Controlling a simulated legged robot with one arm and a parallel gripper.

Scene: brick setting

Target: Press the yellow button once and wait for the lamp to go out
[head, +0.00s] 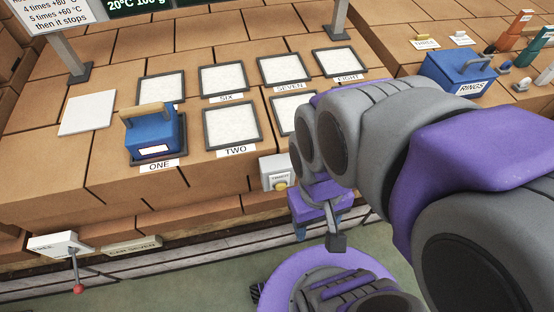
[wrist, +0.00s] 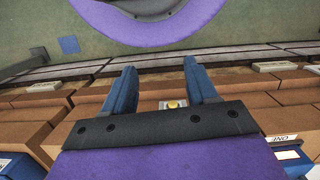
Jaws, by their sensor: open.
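The yellow button (head: 281,186) sits on the lower front of a small white box (head: 274,168) at the front edge of the brick bench. In the wrist view the yellow button (wrist: 173,104) appears between my fingers, beyond the palm. My gripper (head: 318,228) is in front of the bench, just right of the button and apart from it in the head view. Its two blue fingers (wrist: 161,65) are spread with nothing held between them. I cannot make out a lamp or whether one is lit.
A blue block with a handle (head: 152,137) stands on the pad marked ONE. Several pale framed pads, such as TWO (head: 231,124), lie behind. A blue RINGS box (head: 455,72) stands right. A red-knobbed lever (head: 78,288) hangs at front left. Green floor (head: 190,290) lies in front.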

